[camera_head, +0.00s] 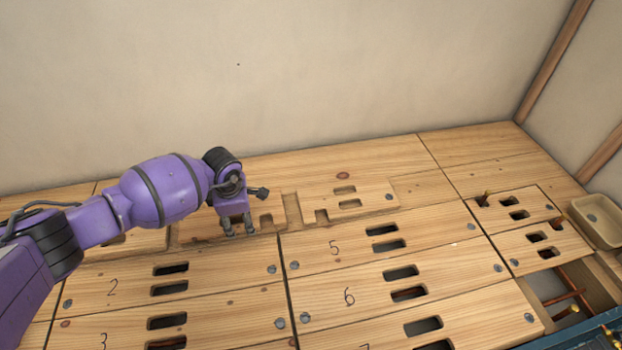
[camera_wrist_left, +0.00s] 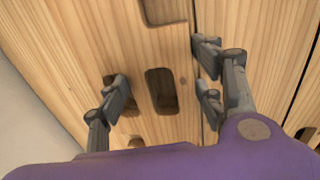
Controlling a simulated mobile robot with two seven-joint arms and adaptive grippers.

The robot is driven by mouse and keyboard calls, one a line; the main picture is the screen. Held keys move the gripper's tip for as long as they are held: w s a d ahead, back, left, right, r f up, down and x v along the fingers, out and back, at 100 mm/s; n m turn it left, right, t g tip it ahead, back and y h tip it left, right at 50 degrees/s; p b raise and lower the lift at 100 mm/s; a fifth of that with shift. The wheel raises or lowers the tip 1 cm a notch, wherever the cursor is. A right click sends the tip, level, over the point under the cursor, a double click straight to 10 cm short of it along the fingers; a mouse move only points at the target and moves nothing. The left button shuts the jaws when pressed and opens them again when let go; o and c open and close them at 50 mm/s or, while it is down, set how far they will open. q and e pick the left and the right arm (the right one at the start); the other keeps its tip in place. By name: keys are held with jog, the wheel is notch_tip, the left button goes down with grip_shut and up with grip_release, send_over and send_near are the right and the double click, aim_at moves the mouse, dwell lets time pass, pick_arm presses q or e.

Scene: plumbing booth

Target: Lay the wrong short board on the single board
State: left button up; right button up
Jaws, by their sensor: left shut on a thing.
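My left gripper (camera_head: 239,230) points down at a wooden board (camera_head: 202,228) in the back row and is shut on it. In the left wrist view the fingers (camera_wrist_left: 160,95) straddle a strip of board (camera_wrist_left: 140,60) with a dark slot (camera_wrist_left: 160,90) between them; one finger is at a hole, the other at the board's long edge. A notched board section with two slots (camera_head: 374,195) extends to the right of the gripper. Two short slotted boards (camera_head: 491,214) (camera_head: 520,254) lie at the right. I cannot tell which board is the wrong one. My right gripper is not in view.
Numbered slotted boards 2 (camera_head: 125,281), 5 (camera_head: 310,249) and 6 (camera_head: 330,299) fill the front. An opening with copper pipes (camera_head: 566,291) lies at the right, below a beige bin (camera_head: 597,220). The plain wall (camera_head: 300,80) stands close behind.

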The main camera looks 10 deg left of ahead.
pick_arm(q)
jog(key=shift+f, duration=0.1)
jog(key=o, duration=2.1)
notch_tip(320, 180, up, 12)
jog(key=s, duration=0.1)
jog(key=shift+s+d, duration=0.4)
jog(key=shift+d, duration=0.05)
